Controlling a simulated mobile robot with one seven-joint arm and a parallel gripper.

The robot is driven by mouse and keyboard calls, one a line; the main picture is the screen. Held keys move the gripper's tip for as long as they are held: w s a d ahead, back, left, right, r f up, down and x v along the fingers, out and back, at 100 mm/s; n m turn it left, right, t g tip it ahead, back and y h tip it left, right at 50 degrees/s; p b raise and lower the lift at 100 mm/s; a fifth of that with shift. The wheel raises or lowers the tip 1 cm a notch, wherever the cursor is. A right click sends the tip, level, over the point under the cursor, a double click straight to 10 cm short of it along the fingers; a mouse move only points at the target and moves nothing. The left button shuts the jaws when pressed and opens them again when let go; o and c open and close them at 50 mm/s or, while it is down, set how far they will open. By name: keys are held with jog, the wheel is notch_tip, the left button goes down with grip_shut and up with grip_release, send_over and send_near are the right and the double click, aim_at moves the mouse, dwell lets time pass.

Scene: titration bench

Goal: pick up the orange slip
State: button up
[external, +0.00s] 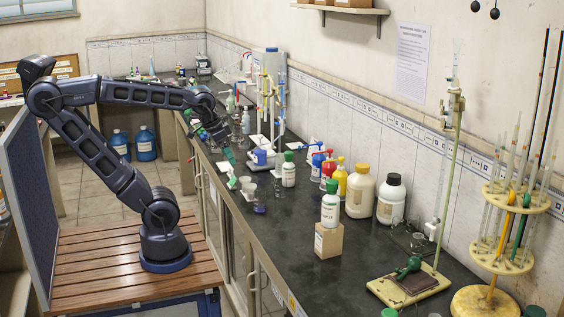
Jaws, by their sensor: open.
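I cannot make out an orange slip on the bench in the external view; it may be hidden or too small to tell. My gripper (229,157) points down over the near edge of the dark bench top (290,243), at the left of the row of bottles. It looks open, and I see nothing held in it. Small white items (248,187) lie below and beside it. Whether the gripper touches any of them I cannot tell.
A green-capped bottle (288,172) stands right of my gripper, with a small purple-bottomed vessel (259,204) nearer. Another green-capped bottle (330,212) stands on a cardboard block (328,241). A burette stand (447,190) and round pipette rack (512,257) are at right.

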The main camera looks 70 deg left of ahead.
jog(key=w+f+m+g, duration=0.1)
jog(key=w+f, duration=0.2)
jog(key=w, duration=0.8)
jog(key=w+f+g, duration=0.1)
jog(key=w+f, duration=0.2)
jog(key=w, duration=0.7)
jog(key=w+f, duration=0.5)
jog(key=f, duration=0.3)
jog(key=w+d+f+g, duration=0.1)
jog(key=w+f, duration=0.5)
jog(key=f, duration=0.1)
jog(key=w+f+m+g, duration=0.1)
jog(key=w+f, duration=0.4)
jog(key=f, duration=0.3)
jog(key=shift+w+d+f, duration=0.35)
jog(key=shift+d, duration=0.05)
jog(key=shift+w+a+f, duration=0.15)
jog(key=shift+f, duration=2.45)
jog(key=shift+c, duration=0.3)
jog(key=c, duration=1)
